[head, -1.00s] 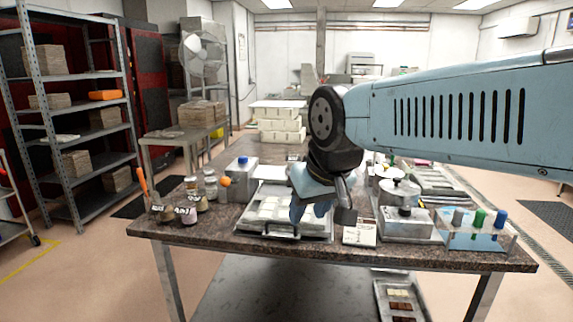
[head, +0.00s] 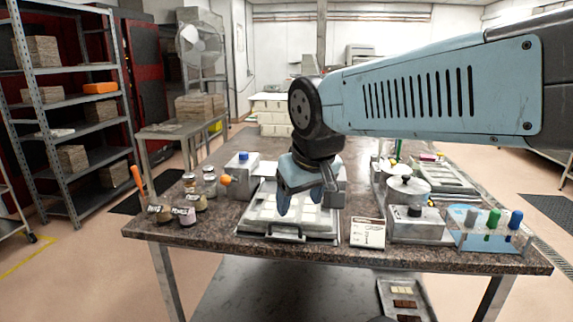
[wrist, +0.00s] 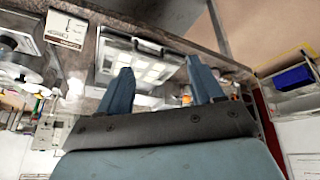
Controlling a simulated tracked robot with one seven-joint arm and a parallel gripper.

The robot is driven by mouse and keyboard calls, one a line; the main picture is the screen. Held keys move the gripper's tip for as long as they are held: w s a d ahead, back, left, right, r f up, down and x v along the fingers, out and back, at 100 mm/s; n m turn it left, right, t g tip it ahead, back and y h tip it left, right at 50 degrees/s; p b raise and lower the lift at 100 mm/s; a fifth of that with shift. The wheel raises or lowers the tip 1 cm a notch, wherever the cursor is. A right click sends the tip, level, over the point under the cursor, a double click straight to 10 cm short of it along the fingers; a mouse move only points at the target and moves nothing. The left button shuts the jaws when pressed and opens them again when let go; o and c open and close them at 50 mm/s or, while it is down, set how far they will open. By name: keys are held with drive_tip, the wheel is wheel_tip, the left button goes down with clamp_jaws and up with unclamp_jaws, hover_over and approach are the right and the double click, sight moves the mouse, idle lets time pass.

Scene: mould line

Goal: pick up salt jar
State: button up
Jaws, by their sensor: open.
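Several small jars with labels stand at the left end of the table. A front jar (head: 185,214) has a dark label, and a clear jar with a metal lid (head: 209,184) stands behind. The labels are too small to read, so I cannot tell which one is the salt jar. My gripper (head: 302,192) is open and points down above the mould tray (head: 262,231), to the right of the jars and apart from them. In the wrist view my gripper (wrist: 163,85) has nothing between its fingers, and no jar can be made out there.
A small white card (head: 367,233), a metal box (head: 415,226) and a clear rack (head: 487,240) stand to the right. An orange handle (head: 137,177) sticks up at the left edge.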

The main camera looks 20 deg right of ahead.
drive_tip(key=o, duration=0.4)
drive_tip(key=w+d+f+n+g+h, duration=0.1)
drive_tip(key=w+d, duration=0.1)
drive_tip(key=d, duration=0.1)
drive_tip(key=w+d+n+h, duration=0.1)
drive_tip(key=w+d+h, duration=0.1)
drive_tip(key=w+d, duration=0.1)
drive_tip(key=w+d+f+n+g+h, duration=0.1)
drive_tip(key=w+d+n+h, duration=0.1)
drive_tip(key=d, duration=0.2)
drive_tip(key=shift+w+d+f+g, duration=0.15)
drive_tip(key=shift+w+f+g, duration=0.15)
drive_tip(key=w+d+f+n+h, duration=0.1)
drive_tip(key=w+d+n+h, duration=0.6)
drive_tip(key=w, duration=0.4)
drive_tip(key=w+f+n+t, duration=0.45)
drive_tip(key=w+n, duration=0.25)
drive_tip(key=w, duration=0.4)
drive_tip(key=w+f+n+t, duration=0.3)
drive_tip(key=w+n+t, duration=0.2)
drive_tip(key=w+n, duration=0.4)
drive_tip(key=shift+m+h, duration=0.4)
drive_tip(key=shift+m, duration=0.3)
drive_tip(key=shift+w+a+x, duration=0.15)
drive_tip(key=shift+x, duration=1.1)
drive_tip(key=shift+w+a+x, duration=0.1)
drive_tip(key=shift+w+x, duration=0.05)
drive_tip(key=shift+x, duration=1.15)
drive_tip(key=shift+w+a+x, duration=0.15)
drive_tip(key=shift+x, duration=1.1)
